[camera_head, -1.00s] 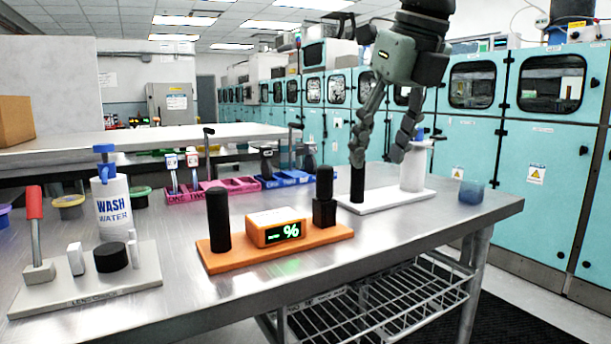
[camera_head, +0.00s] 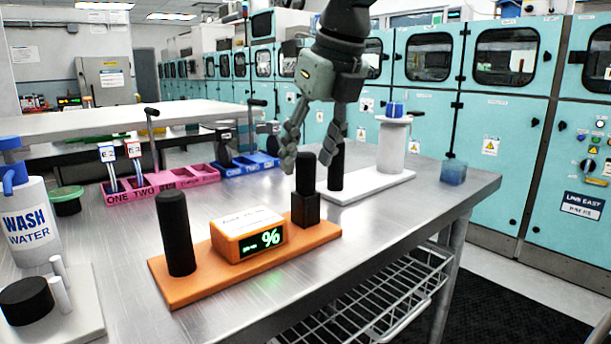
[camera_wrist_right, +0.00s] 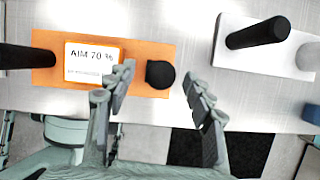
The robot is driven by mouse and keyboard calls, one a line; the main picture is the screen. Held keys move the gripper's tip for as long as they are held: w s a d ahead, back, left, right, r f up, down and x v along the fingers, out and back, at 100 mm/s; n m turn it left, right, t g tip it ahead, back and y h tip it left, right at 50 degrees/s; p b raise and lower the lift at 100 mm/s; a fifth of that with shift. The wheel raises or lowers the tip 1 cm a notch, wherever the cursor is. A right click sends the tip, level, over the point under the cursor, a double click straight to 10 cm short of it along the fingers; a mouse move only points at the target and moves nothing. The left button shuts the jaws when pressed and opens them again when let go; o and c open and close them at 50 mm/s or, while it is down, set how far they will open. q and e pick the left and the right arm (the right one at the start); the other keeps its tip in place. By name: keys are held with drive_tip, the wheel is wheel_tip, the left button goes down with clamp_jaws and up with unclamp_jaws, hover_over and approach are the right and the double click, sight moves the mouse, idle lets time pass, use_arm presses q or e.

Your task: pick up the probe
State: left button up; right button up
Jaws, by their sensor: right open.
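The orange meter stand (camera_head: 190,288) is on the steel table, with a display box (camera_head: 248,236) showing a green % sign. A black cylinder (camera_head: 175,235) stands upright at its left end. At its right end a black upright handle, which I take for the probe (camera_head: 306,176), sits in a square black block (camera_head: 305,208). My right gripper (camera_head: 308,162) is open and empty, pointing down at that handle's top. In the right wrist view the round black top (camera_wrist_right: 160,74) lies between the spread fingertips; contact cannot be told. My left gripper is not in view.
A white board (camera_head: 378,187) behind holds another black cylinder (camera_head: 337,168) and a white container (camera_head: 392,145). A blue cup (camera_head: 453,172) is near the right edge. The wash water bottle (camera_head: 28,222) and pink trays (camera_head: 160,183) are left.

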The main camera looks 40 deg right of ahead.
drive_tip(key=shift+x, duration=0.95)
drive_tip(key=c, duration=0.5)
clamp_jaws()
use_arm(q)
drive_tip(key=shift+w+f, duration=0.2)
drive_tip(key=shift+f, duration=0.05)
use_arm(e)
drive_tip(key=shift+r, duration=0.1)
